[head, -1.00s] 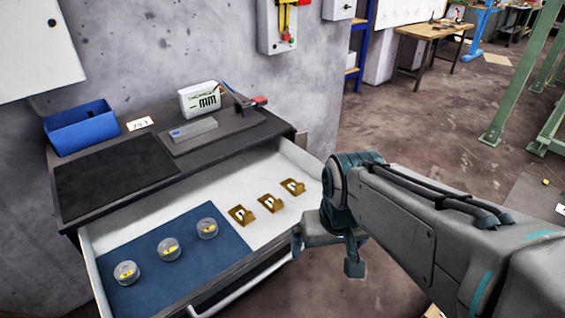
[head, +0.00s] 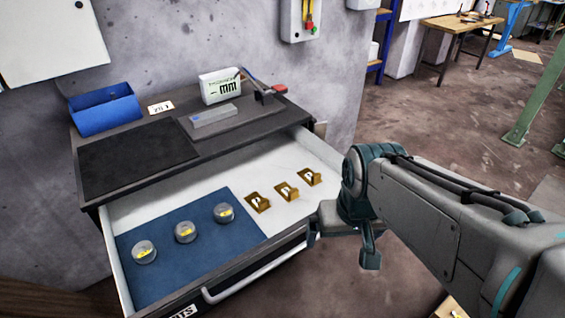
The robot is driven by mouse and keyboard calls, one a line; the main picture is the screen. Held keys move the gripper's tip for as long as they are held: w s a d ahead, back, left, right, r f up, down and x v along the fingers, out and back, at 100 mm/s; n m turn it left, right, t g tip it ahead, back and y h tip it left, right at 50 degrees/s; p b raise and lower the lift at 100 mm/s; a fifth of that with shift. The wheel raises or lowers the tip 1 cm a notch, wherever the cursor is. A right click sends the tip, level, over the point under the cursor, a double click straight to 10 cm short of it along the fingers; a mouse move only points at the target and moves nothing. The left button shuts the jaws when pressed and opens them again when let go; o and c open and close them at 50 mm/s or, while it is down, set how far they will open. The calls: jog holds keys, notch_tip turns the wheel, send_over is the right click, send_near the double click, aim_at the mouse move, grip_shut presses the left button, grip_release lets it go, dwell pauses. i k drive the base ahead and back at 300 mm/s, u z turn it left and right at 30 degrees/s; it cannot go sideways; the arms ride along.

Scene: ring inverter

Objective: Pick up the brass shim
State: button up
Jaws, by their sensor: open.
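Three brass-coloured slotted pieces lie in a row on the white floor of the open drawer: a left one (head: 257,203), a middle one (head: 286,192) and a right one (head: 309,178). They look like shims, and I cannot tell which one is meant. My gripper (head: 341,250) is open and empty, with its two fingers apart, pointing down. It is at the right of the drawer's front edge in the picture, to the right of and below the brass pieces, apart from them.
Three round grey pieces with yellow marks (head: 185,232) sit on a blue mat (head: 160,285) in the drawer (head: 122,275). On the cabinet top are a blue bin (head: 105,112), a black mat (head: 135,158), a grey block (head: 213,116) and a white "mm" box (head: 220,87). The drawer handle (head: 265,272) sticks out in front.

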aim_at(287, 188)
jog(key=u, duration=0.2)
jog(key=k, duration=0.5)
jog(key=u, duration=0.55)
jog(key=k, duration=0.75)
jog(key=z, duration=0.45)
jog(key=i, duration=1.6)
jog(key=u, duration=0.65)
